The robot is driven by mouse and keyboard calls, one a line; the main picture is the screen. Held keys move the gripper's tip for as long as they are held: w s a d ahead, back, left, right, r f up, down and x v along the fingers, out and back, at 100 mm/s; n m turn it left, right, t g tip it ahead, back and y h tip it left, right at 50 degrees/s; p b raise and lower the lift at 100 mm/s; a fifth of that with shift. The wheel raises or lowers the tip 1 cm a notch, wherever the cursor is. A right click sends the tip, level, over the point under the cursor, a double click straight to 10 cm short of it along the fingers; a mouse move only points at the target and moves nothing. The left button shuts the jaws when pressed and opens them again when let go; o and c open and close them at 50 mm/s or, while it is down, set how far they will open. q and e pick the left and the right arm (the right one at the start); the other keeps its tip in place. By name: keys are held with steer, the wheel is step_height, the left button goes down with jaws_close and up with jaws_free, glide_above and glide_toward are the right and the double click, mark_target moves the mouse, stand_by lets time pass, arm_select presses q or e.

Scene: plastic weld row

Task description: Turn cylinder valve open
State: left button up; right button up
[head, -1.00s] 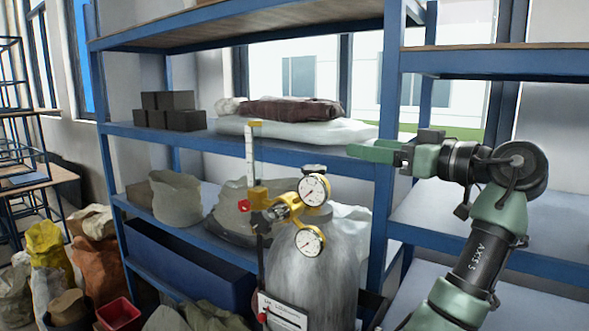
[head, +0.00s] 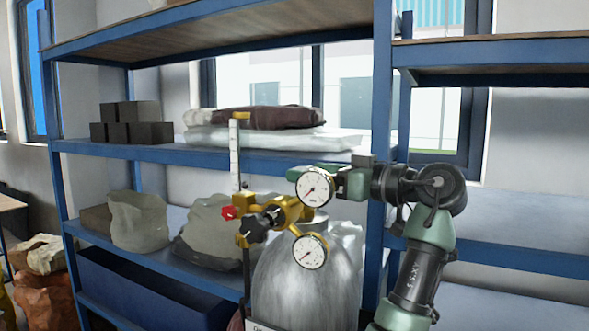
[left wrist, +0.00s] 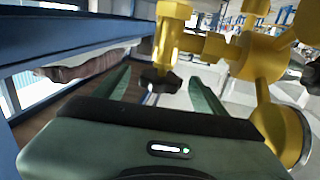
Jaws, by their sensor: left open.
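The steel gas cylinder (head: 308,285) stands upright in front of the blue rack, topped by brass fittings (head: 288,208) with two round gauges (head: 314,187). A black knob (head: 262,223) and a red knob (head: 229,212) face forward. My left gripper (head: 296,174) is at the cylinder top, partly hidden behind the upper gauge. In the left wrist view its two green fingers (left wrist: 158,92) are open. A dark valve knob (left wrist: 160,80) on a brass body (left wrist: 172,30) shows in the gap between them; contact cannot be told. My right gripper is not in view.
The blue rack (head: 210,157) stands close behind the cylinder, with dark blocks (head: 135,122), stacked sacks (head: 265,126) and grey bags (head: 140,220) on its shelves. A flow tube (head: 235,150) rises left of the fittings. The right-hand shelf (head: 520,225) is bare.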

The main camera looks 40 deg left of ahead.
arm_select(q)
steer(key=a, duration=0.2)
steer(key=a+p, duration=0.1)
steer(key=shift+s+a+r, duration=0.1)
steer(key=shift+s+a, duration=0.15)
steer(key=shift+a, duration=0.5)
steer(key=shift+d, duration=0.1)
steer(key=shift+d, duration=0.1)
steer(key=shift+c, duration=1.2)
steer(key=c, duration=1.1)
